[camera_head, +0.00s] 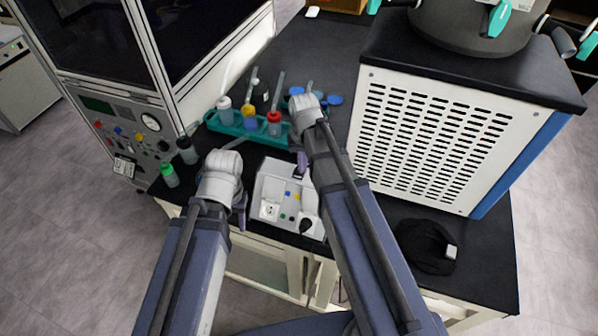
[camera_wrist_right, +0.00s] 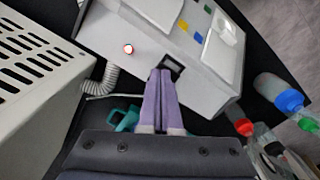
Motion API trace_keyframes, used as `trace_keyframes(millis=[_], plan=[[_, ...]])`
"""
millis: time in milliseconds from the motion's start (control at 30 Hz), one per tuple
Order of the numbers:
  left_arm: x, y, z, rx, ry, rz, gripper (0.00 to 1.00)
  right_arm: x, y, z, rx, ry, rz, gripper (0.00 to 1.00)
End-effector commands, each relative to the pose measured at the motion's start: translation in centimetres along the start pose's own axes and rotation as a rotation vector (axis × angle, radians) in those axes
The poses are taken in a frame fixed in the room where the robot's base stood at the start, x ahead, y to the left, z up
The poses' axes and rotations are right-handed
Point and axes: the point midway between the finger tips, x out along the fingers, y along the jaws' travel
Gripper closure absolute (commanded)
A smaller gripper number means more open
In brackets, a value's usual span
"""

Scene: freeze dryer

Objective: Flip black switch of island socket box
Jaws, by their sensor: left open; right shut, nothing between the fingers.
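In the head view my right gripper (camera_head: 302,165) is over the box's far edge. My left gripper (camera_head: 240,212) is open, left of the box.
A teal rack (camera_head: 228,126) with bottles stands behind the box. A green-capped bottle (camera_head: 169,175) is to the left. The perforated white dryer (camera_head: 420,130) stands at right, and a black coiled item (camera_head: 423,245) lies at front right. A grey hose (camera_wrist_right: 104,80) runs beside the box.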

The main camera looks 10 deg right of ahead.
Motion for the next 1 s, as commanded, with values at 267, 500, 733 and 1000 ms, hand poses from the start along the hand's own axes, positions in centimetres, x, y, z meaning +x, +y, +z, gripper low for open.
trace_keyframes(millis=[267,500,733,1000], plan=[[0.5,0.0,0.0,0.000,0.000,0.000,0.50,0.5,0.0,0.0,0.000,0.000,0.000,1.00],[0.4,0.0,0.0,-0.001,0.000,0.000,0.50,0.4,0.0,0.0,0.000,0.000,0.000,1.00],[-1.0,-0.1,0.1,0.000,0.000,0.000,0.50,-1.0,0.0,0.0,0.000,0.000,0.000,1.00],[-3.1,-0.3,0.2,0.001,0.000,0.000,0.50,-3.1,0.0,0.0,0.000,0.000,0.000,1.00]])
